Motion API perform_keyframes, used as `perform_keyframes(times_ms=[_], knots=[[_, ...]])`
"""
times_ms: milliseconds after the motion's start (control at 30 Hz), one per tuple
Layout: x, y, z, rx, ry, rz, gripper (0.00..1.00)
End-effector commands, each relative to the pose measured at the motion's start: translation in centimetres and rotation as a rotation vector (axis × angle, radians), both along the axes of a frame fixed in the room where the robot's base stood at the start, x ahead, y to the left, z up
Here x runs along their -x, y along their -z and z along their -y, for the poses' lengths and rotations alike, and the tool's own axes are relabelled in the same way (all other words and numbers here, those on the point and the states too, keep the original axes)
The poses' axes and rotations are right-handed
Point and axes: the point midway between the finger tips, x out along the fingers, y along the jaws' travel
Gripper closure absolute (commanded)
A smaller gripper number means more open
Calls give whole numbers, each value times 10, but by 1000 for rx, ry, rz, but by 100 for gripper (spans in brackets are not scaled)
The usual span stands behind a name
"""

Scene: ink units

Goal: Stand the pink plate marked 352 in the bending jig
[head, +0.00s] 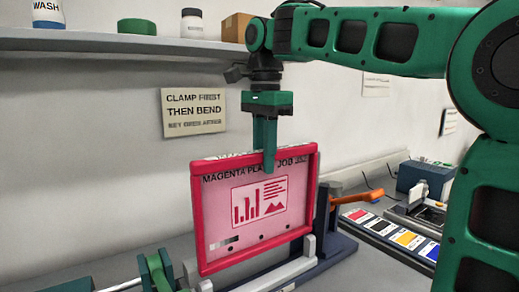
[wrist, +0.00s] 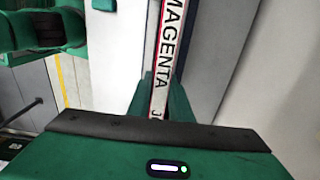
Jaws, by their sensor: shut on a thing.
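The pink plate (head: 293,200) has a thick red-pink edge and the print "MAGENTA PLATE JOB"; the job number is too small to read surely. It stands upright, slightly tilted in the picture. My gripper (head: 268,160) points down and is shut on the plate's top edge near its middle. In the wrist view the plate's edge (wrist: 165,70) runs between my fingers, with "MAGENTA" on it. The bending jig (head: 330,245), dark blue with grey bars and an orange handle (head: 357,197), is at and behind the plate's lower right. Whether the plate's bottom touches the jig is unclear.
A sign (head: 193,111) reading "CLAMP FIRST THEN BEND" hangs on the wall behind. A shelf (head: 120,40) with jars and a box is above left. Colour swatches (head: 390,232) and a blue device (head: 425,178) are at right. A green-ended roller (head: 157,272) is at lower left.

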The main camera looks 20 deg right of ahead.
Motion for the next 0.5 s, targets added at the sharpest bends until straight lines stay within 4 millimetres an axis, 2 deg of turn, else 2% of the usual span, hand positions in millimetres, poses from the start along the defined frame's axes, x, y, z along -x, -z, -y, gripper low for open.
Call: perform_keyframes(times_ms=[500], knots=[[1,41,1,1,3,0,100]])
